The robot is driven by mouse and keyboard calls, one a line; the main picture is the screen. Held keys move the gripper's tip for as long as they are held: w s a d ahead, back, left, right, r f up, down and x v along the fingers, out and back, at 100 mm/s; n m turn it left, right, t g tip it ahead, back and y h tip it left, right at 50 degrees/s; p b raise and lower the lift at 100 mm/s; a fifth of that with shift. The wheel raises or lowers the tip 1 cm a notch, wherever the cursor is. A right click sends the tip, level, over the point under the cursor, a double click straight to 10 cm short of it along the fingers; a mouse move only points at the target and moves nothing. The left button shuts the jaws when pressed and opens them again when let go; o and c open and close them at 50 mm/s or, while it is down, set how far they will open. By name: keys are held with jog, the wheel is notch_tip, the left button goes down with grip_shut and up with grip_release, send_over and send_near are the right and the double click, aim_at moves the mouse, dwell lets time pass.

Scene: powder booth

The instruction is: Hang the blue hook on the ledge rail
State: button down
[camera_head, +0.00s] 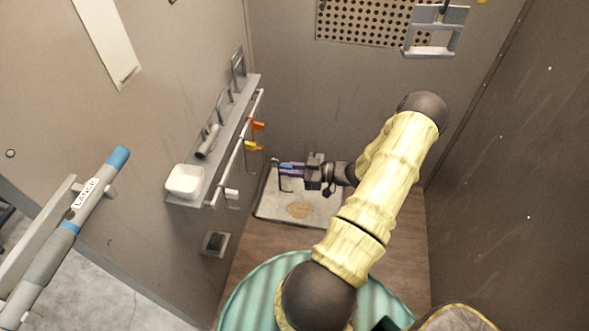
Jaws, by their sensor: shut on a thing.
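The ledge (238,108) is a grey shelf on the left wall, and a pale rail (238,150) runs along its front edge. Orange, yellow and white pieces hang on this rail. My gripper (290,168) points left, right of the rail's far half, with a gap between them. It is shut on the blue hook (287,166), which shows as a small blue-purple piece. A thin dark bent part shows at the left end of the jaws. The hook's exact shape and tilt are too small to tell.
A pale stained tray (325,214) lies below my gripper. A labelled lance (88,196) is at left. A grey frame (434,32) hangs on the back wall. A ribbed green round surface (250,290) is in front.

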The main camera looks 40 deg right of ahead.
send_near(233, 161)
jog(key=shift+p+x, duration=0.85)
jog(key=shift+x, duration=2.15)
jog(key=shift+w+a, duration=0.1)
jog(key=shift+a, duration=0.1)
jog(key=shift+f+b, duration=1.3)
